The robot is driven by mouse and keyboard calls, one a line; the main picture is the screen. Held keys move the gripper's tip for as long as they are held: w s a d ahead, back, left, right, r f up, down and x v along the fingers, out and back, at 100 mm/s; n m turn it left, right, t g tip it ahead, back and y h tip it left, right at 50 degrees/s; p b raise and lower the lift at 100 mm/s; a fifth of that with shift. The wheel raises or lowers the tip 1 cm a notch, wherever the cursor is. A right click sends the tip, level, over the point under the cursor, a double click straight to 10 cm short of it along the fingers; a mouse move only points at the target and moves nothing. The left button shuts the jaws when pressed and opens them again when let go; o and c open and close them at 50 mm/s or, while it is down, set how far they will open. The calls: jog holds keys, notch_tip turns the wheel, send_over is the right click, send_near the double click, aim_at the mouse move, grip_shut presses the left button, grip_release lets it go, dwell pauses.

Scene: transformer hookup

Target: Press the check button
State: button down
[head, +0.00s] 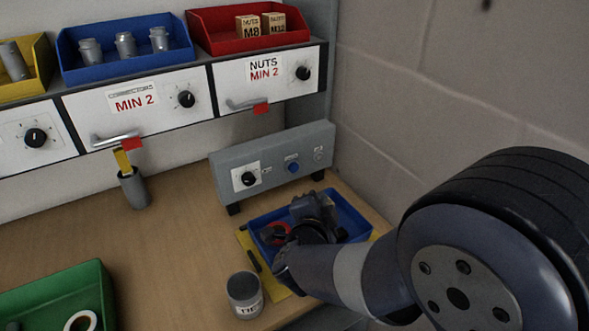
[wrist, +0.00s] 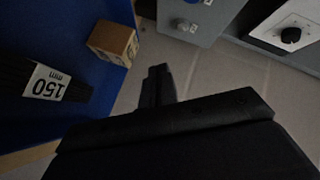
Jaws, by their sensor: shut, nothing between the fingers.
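A grey control box (head: 270,160) stands at the back right of the bench. It carries a black knob (head: 248,179), a blue button (head: 293,167) and a small round fitting (head: 318,153) at its right end. I cannot read the small labels, so which one is the check button is not clear. My gripper (head: 316,205) is over the blue tray in front of the box, apart from it. In the wrist view my gripper (wrist: 158,74) is shut and empty, with part of the grey box (wrist: 205,22) beyond its tips.
A blue tray (head: 358,221) lies under my gripper; the wrist view shows a wooden block (wrist: 113,42) and a "150 mm" item (wrist: 48,84) in it. A grey tin (head: 244,295) stands in front. A wall (head: 420,100) bounds the right. Drawers (head: 265,80) are above.

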jog(key=w+a+p, duration=0.1)
jog(key=w+a, duration=0.3)
jog(key=w, duration=0.3)
jog(key=shift+w+a, duration=0.15)
jog(key=shift+a, duration=0.25)
jog(key=shift+w+a, duration=0.1)
dwell(1.8)
jog(key=shift+w+a, duration=0.15)
jog(key=shift+w, duration=0.1)
jog(key=shift+w+a, duration=0.25)
jog(key=shift+w, duration=0.1)
dwell(0.6)
jog(key=shift+s+d, duration=0.1)
jog(key=shift+s, duration=0.05)
dwell(0.3)
jog(key=shift+s+d, duration=0.35)
jog(key=shift+s, duration=0.2)
jog(key=shift+s+d+b, duration=0.25)
jog(key=shift+s+d, duration=0.45)
jog(key=shift+s, duration=0.35)
jog(key=shift+s+d+b, duration=0.25)
jog(key=shift+s+d, duration=0.45)
jog(key=shift+s, duration=0.35)
